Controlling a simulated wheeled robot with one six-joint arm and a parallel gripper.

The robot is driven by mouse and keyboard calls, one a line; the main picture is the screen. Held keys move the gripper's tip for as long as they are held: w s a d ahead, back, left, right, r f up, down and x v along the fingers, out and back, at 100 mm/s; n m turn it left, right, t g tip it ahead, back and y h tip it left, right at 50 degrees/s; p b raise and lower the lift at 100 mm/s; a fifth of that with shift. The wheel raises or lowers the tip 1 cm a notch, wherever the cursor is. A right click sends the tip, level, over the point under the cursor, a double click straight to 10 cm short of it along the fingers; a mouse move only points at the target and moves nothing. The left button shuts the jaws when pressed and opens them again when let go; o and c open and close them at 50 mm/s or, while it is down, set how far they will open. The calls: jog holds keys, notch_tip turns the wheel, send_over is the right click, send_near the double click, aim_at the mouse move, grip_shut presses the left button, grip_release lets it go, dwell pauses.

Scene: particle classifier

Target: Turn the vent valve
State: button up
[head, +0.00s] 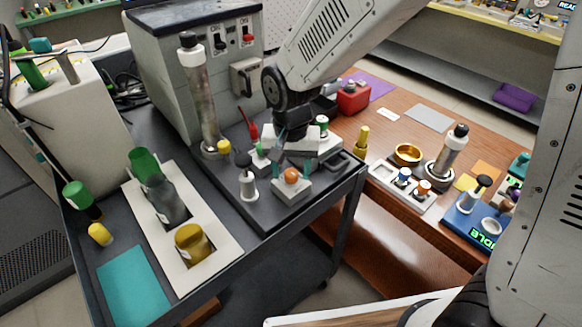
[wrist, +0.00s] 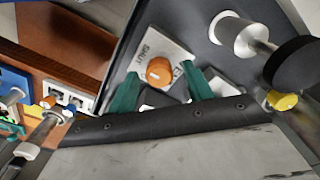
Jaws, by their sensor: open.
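The vent valve is an orange round knob (head: 291,175) on a small pale block on the dark cart top. In the wrist view the knob (wrist: 159,71) sits on a light plate lettered "SHUT" beside it, with another label partly hidden by a finger. My gripper (head: 293,166) is over the block, pointing down. In the wrist view its two green fingers (wrist: 159,76) are open, one to each side of the knob and slightly short of it in the picture. I see no contact, and the exact height above the knob is hard to tell.
A white post with a black knob (head: 247,180) stands close left of the valve. A tall metal cylinder (head: 204,105) stands behind it by a grey cabinet (head: 165,70). A white tray (head: 215,240) with bottles lies left. A wooden table (head: 400,120) is at the right.

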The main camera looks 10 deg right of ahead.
jog(key=c, duration=1)
jog(key=shift+n, duration=0.4)
jog(key=n, duration=1.7)
